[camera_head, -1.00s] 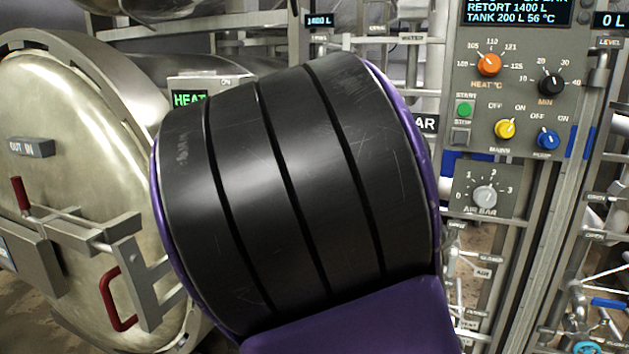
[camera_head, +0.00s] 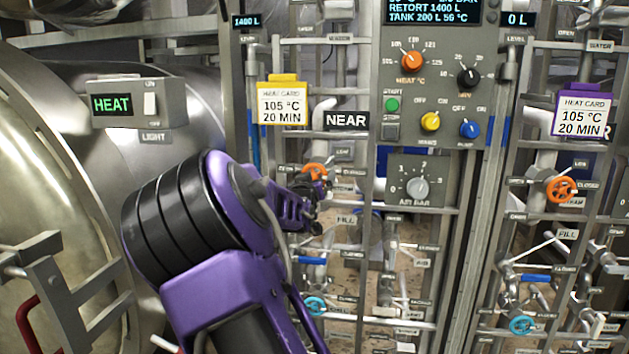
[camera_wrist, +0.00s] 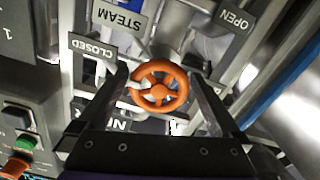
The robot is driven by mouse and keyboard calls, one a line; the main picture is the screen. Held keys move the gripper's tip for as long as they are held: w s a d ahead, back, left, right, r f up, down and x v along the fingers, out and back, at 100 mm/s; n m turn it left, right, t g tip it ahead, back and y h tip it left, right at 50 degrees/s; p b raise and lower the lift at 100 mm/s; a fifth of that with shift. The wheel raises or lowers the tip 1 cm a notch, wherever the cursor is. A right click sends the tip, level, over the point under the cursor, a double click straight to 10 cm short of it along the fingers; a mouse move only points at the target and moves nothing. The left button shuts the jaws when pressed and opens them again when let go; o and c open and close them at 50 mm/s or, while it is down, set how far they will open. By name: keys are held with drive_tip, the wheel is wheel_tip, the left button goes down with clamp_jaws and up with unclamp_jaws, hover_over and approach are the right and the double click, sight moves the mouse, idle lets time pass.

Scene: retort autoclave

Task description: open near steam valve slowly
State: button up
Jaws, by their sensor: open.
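The near steam valve is an orange handwheel (camera_head: 316,171) under the NEAR sign (camera_head: 347,120), partly covered by my gripper in the head view. In the wrist view the orange handwheel (camera_wrist: 160,88) sits between my two fingers, with STEAM, CLOSED and OPEN plates around it. My gripper (camera_wrist: 163,85) is open, one finger on each side of the wheel. I cannot tell whether either finger touches it. My gripper also shows in the head view (camera_head: 318,190), at the wheel.
The control panel (camera_head: 432,75) stands right of the valve, with knobs and buttons. A second orange wheel (camera_head: 561,189) is on the right-hand rack. Blue-handled valves and pipes lie below. The retort door (camera_head: 40,190) and HEAT box (camera_head: 138,103) are at left.

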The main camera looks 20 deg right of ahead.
drive_tip(key=c, duration=1.1)
drive_tip(key=shift+c, duration=0.2)
drive_tip(key=shift+r+n, duration=0.1)
drive_tip(key=shift+n, duration=0.2)
drive_tip(key=n+p, duration=0.2)
drive_tip(key=n, duration=0.1)
drive_tip(key=shift+d, duration=0.1)
drive_tip(key=shift+n+p, duration=0.7)
drive_tip(key=shift+n, duration=1.8)
drive_tip(key=o, duration=1.1)
